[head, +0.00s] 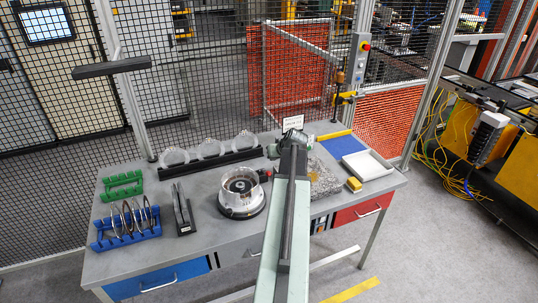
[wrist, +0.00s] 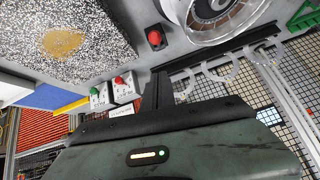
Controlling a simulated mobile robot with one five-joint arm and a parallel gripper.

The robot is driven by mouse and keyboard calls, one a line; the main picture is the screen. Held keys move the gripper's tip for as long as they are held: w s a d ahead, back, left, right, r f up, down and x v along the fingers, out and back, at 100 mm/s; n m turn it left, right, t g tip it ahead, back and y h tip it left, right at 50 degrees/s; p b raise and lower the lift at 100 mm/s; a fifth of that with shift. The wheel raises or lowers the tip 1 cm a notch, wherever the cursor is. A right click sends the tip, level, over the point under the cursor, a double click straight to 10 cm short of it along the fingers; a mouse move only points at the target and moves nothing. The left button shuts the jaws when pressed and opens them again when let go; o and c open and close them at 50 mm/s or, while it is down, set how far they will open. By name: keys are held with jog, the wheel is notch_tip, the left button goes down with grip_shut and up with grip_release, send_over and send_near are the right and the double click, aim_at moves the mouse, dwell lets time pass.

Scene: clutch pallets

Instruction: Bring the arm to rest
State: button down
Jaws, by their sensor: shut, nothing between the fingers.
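My arm stretches forward from the bottom of the head view, over the middle of the grey workbench (head: 125,258). My gripper (wrist: 158,90) shows in the wrist view as dark fingers together beyond its wide green body. It is shut and empty, above the bench. In the head view the arm's end is over the back of the bench, and the fingers cannot be made out there.
A round metal clutch housing (head: 241,204) stands left of my arm. A speckled block (head: 325,185) and white tray (head: 367,165) lie right. Blue rack (head: 125,236), green rack (head: 122,186) and black rack with clear rings (head: 210,160) stand left. Mesh fencing (head: 215,75) rises behind.

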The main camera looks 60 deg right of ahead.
jog(key=p+v, duration=0.1)
jog(key=v, duration=0.3)
jog(key=shift+s+a+p, duration=0.2)
jog(key=shift+s+p, duration=0.05)
jog(key=shift+p, duration=0.1)
